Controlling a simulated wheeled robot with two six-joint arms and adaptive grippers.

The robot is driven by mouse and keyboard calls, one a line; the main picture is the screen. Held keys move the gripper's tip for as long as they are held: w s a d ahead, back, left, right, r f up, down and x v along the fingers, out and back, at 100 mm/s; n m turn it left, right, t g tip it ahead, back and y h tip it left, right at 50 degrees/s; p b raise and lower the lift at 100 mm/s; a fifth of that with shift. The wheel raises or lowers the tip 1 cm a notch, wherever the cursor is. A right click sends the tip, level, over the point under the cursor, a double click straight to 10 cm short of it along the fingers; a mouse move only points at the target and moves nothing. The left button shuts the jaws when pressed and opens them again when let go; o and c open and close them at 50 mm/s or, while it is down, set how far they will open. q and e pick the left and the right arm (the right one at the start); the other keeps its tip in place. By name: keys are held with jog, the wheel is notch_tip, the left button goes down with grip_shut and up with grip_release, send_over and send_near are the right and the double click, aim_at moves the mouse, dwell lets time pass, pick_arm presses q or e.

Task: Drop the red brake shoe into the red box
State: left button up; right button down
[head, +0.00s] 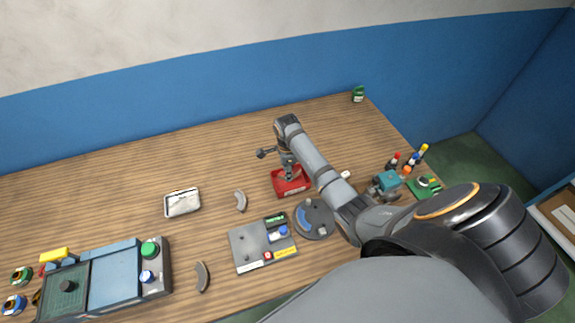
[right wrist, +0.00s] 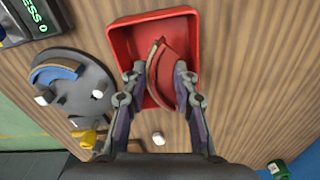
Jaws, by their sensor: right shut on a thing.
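The red box (head: 291,188) stands on the wooden table in the head view, below my right gripper (head: 288,171). In the right wrist view the open red box (right wrist: 122,40) lies under my right gripper (right wrist: 160,80). The gripper is shut on the red brake shoe (right wrist: 173,72), a curved red piece with a tan lining edge. The shoe shows over the box's opening; I cannot tell whether it touches the floor of the box. In the head view the shoe is hidden. My left gripper is not in view.
A round plate with a blue shoe (head: 307,217) is in front. A blue-green machine (head: 387,184) and bottles (head: 408,160) stand right.

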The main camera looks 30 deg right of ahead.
dwell(0.4)
jog(key=c, duration=0.6)
grip_release()
jog(key=shift+o, duration=0.2)
notch_tip(320, 180, up, 5)
jog(key=p, duration=0.6)
jog(key=shift+f, duration=0.1)
jog(key=shift+r, duration=1.1)
